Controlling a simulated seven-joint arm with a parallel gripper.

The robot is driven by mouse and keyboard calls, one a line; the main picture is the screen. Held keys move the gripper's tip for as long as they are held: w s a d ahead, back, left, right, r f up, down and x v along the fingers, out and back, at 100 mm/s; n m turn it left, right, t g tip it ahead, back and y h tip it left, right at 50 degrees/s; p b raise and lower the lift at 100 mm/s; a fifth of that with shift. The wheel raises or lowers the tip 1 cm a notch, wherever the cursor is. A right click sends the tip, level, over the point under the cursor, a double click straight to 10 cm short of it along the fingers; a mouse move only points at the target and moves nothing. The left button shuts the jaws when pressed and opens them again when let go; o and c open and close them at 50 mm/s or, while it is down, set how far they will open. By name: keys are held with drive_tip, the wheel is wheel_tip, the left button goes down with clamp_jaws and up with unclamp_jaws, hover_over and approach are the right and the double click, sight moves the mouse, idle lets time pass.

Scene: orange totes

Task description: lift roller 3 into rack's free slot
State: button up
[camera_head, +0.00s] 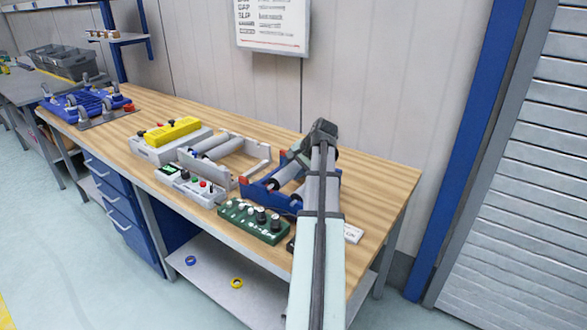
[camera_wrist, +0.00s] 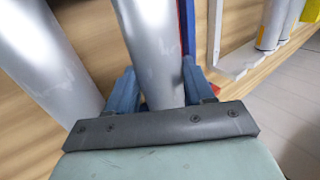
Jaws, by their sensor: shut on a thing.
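In the wrist view my gripper (camera_wrist: 160,88) has its blue fingers closed on either side of a grey roller (camera_wrist: 152,40). A larger-looking grey cylinder (camera_wrist: 40,60) lies close by on the left. In the head view a blue and red rack (camera_head: 262,199) with grey rollers stands on the bench, partly behind my arm. A white frame (camera_head: 208,172) with grey rollers (camera_head: 215,146) stands to its left. It also shows at the right of the wrist view (camera_wrist: 225,66). My arm hides the fingers in the head view. I see no readable roller numbers.
A green control box (camera_head: 252,222) and a grey button box (camera_head: 190,184) line the bench's front edge. A yellow-topped device (camera_head: 172,132) and a blue wheeled fixture (camera_head: 85,103) stand farther left. Bare wood (camera_head: 375,180) lies right of my arm.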

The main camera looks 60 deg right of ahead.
drive_tip(key=shift+f, duration=1.05)
idle(0.8)
drive_tip(key=o, duration=1.5)
drive_tip(key=shift+c, duration=0.2)
drive_tip(key=v, duration=1.3)
drive_tip(key=shift+s+r, duration=0.25)
drive_tip(key=shift+r, duration=0.05)
drive_tip(key=shift+w, duration=0.1)
